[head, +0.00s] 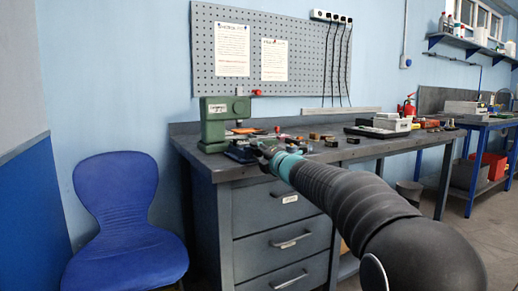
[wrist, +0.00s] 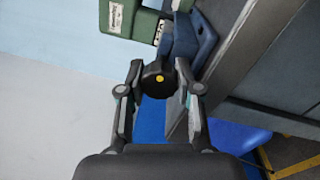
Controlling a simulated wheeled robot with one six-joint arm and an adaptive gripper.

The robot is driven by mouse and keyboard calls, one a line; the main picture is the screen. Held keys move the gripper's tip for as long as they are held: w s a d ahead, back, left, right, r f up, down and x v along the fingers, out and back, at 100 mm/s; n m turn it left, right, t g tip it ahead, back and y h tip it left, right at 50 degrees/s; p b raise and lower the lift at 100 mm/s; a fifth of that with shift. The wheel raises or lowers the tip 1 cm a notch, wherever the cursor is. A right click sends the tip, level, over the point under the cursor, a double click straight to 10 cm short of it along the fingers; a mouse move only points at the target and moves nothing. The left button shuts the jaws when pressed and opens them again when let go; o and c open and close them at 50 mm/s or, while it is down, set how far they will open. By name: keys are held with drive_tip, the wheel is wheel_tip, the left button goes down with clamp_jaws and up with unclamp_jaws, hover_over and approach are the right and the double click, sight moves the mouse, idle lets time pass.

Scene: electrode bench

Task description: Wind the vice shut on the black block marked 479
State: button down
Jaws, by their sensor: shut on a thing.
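The blue vice (head: 238,155) sits at the left end of the bench, in front of the green press; its blue body also shows at the top of the wrist view (wrist: 196,38). A round black knob with a yellow dot (wrist: 158,79), at the vice's near end, lies between the fingers of my gripper (wrist: 160,70). The gripper is shut on this knob, one finger on each side. In the head view my gripper (head: 262,148) is at the vice, small and partly hidden by my arm. I cannot make out the black block marked 479 in either view.
The green press (head: 214,125) stands close behind the vice. Small blocks (head: 316,136) and a dark tray (head: 376,131) lie farther right on the grey bench (head: 205,163). A blue chair (head: 120,215) stands left of the bench. The wall side is free.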

drive_tip(key=m+p, duration=0.1)
drive_tip(key=m, duration=0.2)
drive_tip(key=shift+r+m+h, duration=0.1)
drive_tip(key=shift+m+h, duration=0.2)
drive_tip(key=shift+m+p, duration=0.3)
drive_tip(key=c, duration=0.8)
unclamp_jaws()
drive_tip(key=shift+d, duration=0.1)
drive_tip(key=shift+o, duration=0.2)
drive_tip(key=v, duration=1.1)
drive_tip(key=shift+s+d+f, duration=0.15)
drive_tip(key=shift+s+f, duration=0.1)
drive_tip(key=shift+s, duration=0.1)
